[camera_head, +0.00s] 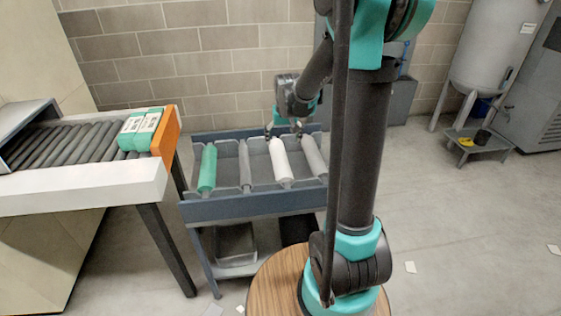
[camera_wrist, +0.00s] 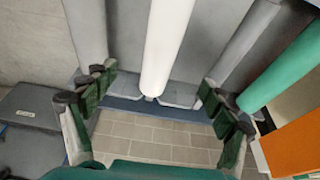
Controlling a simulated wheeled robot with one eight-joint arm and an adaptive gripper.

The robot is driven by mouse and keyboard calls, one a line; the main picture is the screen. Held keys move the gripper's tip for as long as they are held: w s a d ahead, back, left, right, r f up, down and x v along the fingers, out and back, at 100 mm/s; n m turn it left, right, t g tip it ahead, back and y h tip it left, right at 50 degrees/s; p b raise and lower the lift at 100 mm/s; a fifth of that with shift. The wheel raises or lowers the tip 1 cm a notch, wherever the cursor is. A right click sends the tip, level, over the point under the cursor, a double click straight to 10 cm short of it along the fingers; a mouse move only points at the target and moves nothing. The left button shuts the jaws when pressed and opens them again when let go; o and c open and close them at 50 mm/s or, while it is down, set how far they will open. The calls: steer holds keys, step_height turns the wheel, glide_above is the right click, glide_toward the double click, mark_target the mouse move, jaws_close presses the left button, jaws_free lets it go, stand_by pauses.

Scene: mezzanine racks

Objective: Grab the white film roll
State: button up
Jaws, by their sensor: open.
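The white film roll (camera_head: 281,162) lies in a slot of the grey-blue rack, with a grey roll on either side. In the wrist view the white roll (camera_wrist: 167,45) runs down from the top edge, between my fingers. My gripper (camera_head: 283,130) is open above the far end of the white roll. In the wrist view the fingers of my gripper (camera_wrist: 158,88) stand wide apart, one on each side of the roll. I see no finger touching it.
A green roll (camera_head: 208,168) and grey rolls (camera_head: 245,165) (camera_head: 313,157) share the rack (camera_head: 240,208). A roller conveyor (camera_head: 70,190) with teal-and-white boxes (camera_head: 139,129) stands at left. A brick wall (camera_head: 170,55) is behind. Open floor lies at right.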

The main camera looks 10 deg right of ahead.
mark_target(281, 157)
steer(key=x, duration=1)
steer(key=shift+a+x, duration=0.2)
steer(key=shift+x, duration=2.45)
steer(key=shift+c, duration=0.3)
jaws_close()
steer(key=shift+r, duration=0.1)
